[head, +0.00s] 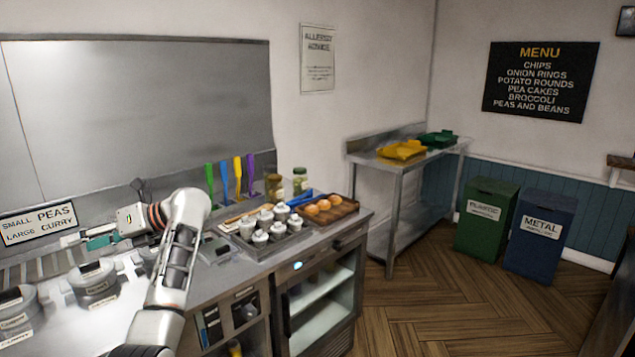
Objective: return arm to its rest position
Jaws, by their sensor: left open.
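My left arm rises from the bottom of the head view, bends at its elbow and reaches left over the range. My left gripper (80,240) is at the end of it, pointing left, with its fingers apart. I see nothing held between them. It is above the back part of the counter, near the small peas and large curry sign (38,224). Whether it touches anything below cannot be told. My right gripper is not in view.
Lidded pots (92,284) stand below my left arm. To the right are a tray of white bottles (262,250), a wooden tray of round brown items (345,206), jars (300,180) and upright coloured utensils (238,177). The wooden floor (430,290) is clear.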

